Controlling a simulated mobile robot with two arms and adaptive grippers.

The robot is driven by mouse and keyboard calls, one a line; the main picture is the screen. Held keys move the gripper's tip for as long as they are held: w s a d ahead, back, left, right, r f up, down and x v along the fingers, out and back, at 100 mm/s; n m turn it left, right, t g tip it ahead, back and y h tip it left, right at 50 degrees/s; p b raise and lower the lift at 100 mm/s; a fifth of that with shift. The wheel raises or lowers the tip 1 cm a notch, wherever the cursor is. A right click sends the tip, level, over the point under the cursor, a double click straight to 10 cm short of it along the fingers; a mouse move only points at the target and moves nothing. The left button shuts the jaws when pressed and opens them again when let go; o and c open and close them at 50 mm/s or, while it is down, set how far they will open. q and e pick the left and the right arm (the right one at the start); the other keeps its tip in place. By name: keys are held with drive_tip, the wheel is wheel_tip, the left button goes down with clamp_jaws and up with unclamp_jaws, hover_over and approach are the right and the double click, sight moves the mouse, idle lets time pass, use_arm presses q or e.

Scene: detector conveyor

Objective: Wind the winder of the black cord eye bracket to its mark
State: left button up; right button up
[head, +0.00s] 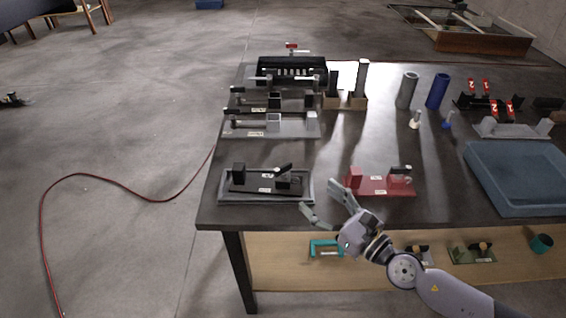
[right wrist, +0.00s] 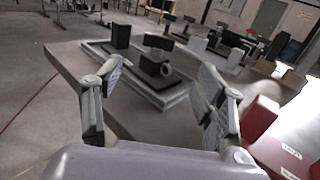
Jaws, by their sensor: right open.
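The black cord eye bracket (head: 238,184) lies on a grey tray (head: 224,199) at the near left corner of the table. An upright black block (head: 239,171) stands at its left end, and the winder (head: 284,170), with a slanted black bar on top, at its right end. In the right wrist view the winder (right wrist: 154,67) shows ahead, between the fingers, with a round ring on its side. My right gripper (head: 318,195) is open and empty, just right of the tray and apart from the bracket; its fingers also show in the right wrist view (right wrist: 160,76). My left gripper is out of view.
A red bracket (head: 378,186) stands close to the right of my right gripper. Grey and dark brackets (head: 250,128) stand behind the tray. A blue bin (head: 515,190) is at the right. Bare table lies in the middle. A lower shelf (head: 370,275) holds several items.

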sight(285, 170)
drive_tip(key=p+x, duration=0.1)
drive_tip(key=x, duration=0.3)
drive_tip(key=shift+w+a+r, duration=0.1)
drive_tip(key=shift+w+a, duration=0.1)
drive_tip(key=shift+a, duration=0.05)
drive_tip(key=x, duration=0.7)
drive_tip(key=shift+w+a+f, duration=0.2)
drive_tip(key=shift+w, duration=0.1)
drive_tip(key=shift+w+a, duration=0.4)
drive_tip(key=shift+w, duration=0.1)
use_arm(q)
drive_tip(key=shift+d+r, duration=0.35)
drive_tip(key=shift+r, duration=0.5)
use_arm(e)
drive_tip(key=shift+c, duration=0.2)
